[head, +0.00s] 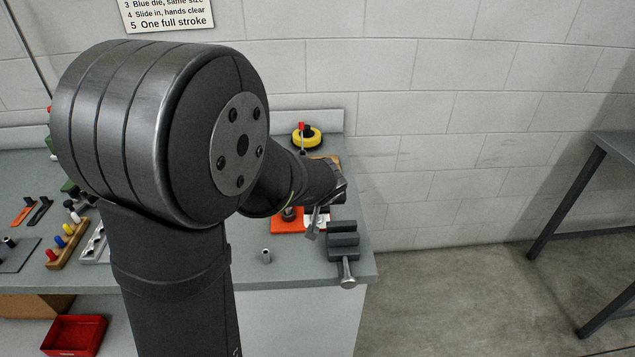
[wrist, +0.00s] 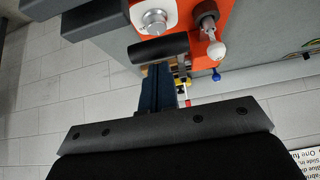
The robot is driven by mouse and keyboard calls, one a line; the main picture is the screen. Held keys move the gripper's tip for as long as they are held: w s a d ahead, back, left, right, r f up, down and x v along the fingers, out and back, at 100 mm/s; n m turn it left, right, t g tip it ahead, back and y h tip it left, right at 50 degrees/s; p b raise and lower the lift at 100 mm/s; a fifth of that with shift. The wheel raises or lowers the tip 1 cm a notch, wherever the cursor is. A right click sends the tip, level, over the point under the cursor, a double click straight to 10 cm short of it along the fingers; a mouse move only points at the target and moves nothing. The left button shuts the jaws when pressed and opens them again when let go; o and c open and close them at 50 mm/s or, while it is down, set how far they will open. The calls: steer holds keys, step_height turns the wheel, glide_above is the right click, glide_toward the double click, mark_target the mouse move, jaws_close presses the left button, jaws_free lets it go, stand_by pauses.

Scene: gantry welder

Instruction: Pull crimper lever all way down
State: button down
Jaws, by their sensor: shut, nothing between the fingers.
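The crimper appears to be the orange-based tool on the bench; its orange base (head: 287,224) shows in the head view behind my wrist, mostly hidden. In the wrist view the orange base (wrist: 197,62) carries a silver knob on a white disc (wrist: 154,20) and a post with a white ball end (wrist: 216,50). A black cylindrical bar (wrist: 158,48), perhaps the lever's grip, lies across the tips of my gripper (wrist: 158,72). My gripper is shut with nothing between its fingers. I cannot tell whether the fingertips touch the bar. The rest of the lever is hidden.
A dark vise (head: 343,240) stands at the bench's right corner, close to my gripper. A yellow roll (head: 307,138) is at the back. A red bin (head: 74,336) is low at left.

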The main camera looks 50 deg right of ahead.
steer(key=shift+s+a+f, duration=0.25)
steer(key=shift+a+f, duration=0.05)
steer(key=shift+f, duration=0.45)
steer(key=shift+s+a+f, duration=0.25)
steer(key=shift+f, duration=0.45)
steer(key=shift+s+a+f, duration=0.25)
steer(key=shift+a+f, duration=0.05)
steer(key=shift+f, duration=0.45)
steer(key=r, duration=0.2)
steer(key=w+d+r, duration=0.1)
steer(key=d+r, duration=0.1)
steer(key=r, duration=0.1)
steer(key=shift+w+r, duration=0.3)
steer(key=shift+r, duration=0.05)
steer(key=s+a+r, duration=0.1)
steer(key=s+a, duration=0.5)
steer(key=a, duration=0.1)
steer(key=shift+s, duration=0.35)
steer(key=shift+d, duration=0.1)
